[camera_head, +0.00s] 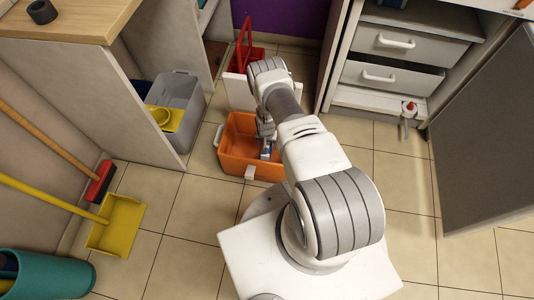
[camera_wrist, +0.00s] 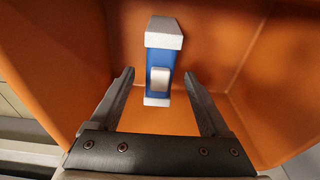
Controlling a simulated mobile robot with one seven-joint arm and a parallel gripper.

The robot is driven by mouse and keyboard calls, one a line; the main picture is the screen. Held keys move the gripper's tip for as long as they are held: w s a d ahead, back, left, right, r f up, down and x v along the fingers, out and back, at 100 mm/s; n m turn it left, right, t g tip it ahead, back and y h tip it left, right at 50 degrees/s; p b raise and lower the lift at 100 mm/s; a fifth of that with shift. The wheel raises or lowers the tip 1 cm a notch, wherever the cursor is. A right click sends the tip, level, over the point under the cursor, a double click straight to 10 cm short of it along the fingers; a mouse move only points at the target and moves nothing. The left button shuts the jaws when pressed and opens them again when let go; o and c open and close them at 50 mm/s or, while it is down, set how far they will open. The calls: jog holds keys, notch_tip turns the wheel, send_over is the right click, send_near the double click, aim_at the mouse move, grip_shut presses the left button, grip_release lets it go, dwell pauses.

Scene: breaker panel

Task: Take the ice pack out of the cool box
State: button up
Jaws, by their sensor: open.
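The cool box (camera_head: 235,157) is an orange open box on the tiled floor, in the middle of the head view. Its orange inner walls (camera_wrist: 65,45) fill most of the wrist view. The ice pack (camera_wrist: 158,80) is blue with white ends and a white patch, and it is inside the box. A bit of blue (camera_head: 266,150) shows in the box in the head view, mostly hidden by my arm. My gripper (camera_wrist: 168,85) is open, with its fingers left and right of the ice pack in the picture. I cannot tell whether they touch it.
A grey bin (camera_head: 178,98) with a yellow item stands left of the cool box. A red box (camera_head: 240,62) is behind it. White drawers (camera_head: 395,75) and a grey door (camera_head: 490,130) stand right. A yellow dustpan (camera_head: 117,222) lies at left. Open floor surrounds the box front.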

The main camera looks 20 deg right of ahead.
jog(key=shift+f, duration=0.6)
grip_shut()
jog(key=shift+r, duration=0.1)
dwell(0.9)
